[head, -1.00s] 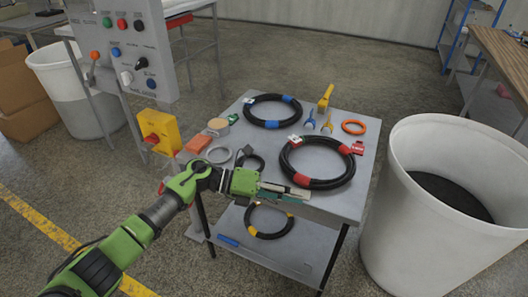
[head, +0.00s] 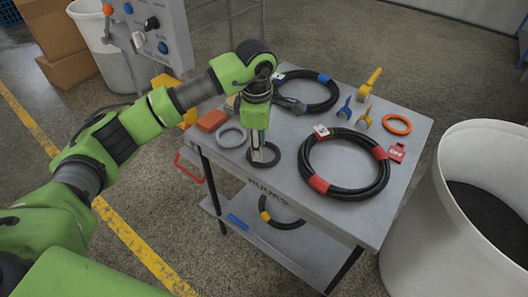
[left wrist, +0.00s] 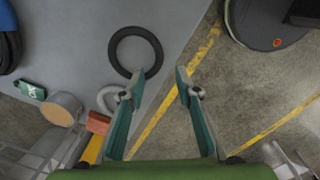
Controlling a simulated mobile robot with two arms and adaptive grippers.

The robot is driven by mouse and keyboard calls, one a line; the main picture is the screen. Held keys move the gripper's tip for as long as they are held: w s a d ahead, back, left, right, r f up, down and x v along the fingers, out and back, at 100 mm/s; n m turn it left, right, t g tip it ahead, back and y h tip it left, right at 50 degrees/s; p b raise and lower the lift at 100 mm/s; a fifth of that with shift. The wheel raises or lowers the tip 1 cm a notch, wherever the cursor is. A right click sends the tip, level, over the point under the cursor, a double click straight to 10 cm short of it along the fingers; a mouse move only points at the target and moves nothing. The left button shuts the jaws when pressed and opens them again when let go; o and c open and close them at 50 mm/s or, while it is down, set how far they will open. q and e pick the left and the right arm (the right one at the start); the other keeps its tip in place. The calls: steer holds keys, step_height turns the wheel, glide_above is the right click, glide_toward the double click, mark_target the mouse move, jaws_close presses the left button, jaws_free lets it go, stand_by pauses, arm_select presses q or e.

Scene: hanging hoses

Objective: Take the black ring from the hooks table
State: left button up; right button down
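The black ring (head: 278,160) lies flat on the grey hooks table (head: 350,212), near its front left edge. My left gripper (head: 262,158) points down over it and hides part of it in the head view. In the left wrist view the whole black ring (left wrist: 114,52) shows on the tabletop (left wrist: 75,30), just beyond the left fingertip. The left gripper (left wrist: 159,80) is open, with nothing between its fingers. I cannot tell how high the tips are above the ring. My right gripper is in neither view.
A grey ring (head: 231,146) and an orange-red block (head: 212,121) lie left of the black ring. A large hose coil with red tape (head: 318,184) lies close on its right. A blue-taped coil (head: 324,78) is behind. A white bin (head: 410,225) stands right of the table.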

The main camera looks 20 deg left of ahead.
mark_target(259, 163)
arm_select(q)
steer(key=shift+f, duration=0.55)
steer(key=shift+w+f, duration=0.1)
steer(key=shift+f, duration=0.4)
steer(key=f, duration=0.1)
steer(key=f+p, duration=0.1)
steer(key=f, duration=0.2)
steer(key=shift+w+a+f+p, duration=0.1)
steer(key=shift+w+f+p, duration=0.05)
steer(key=shift+w+p, duration=0.2)
steer(key=shift+f, duration=0.15)
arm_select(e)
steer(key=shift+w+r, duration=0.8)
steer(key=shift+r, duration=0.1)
arm_select(q)
jaws_close()
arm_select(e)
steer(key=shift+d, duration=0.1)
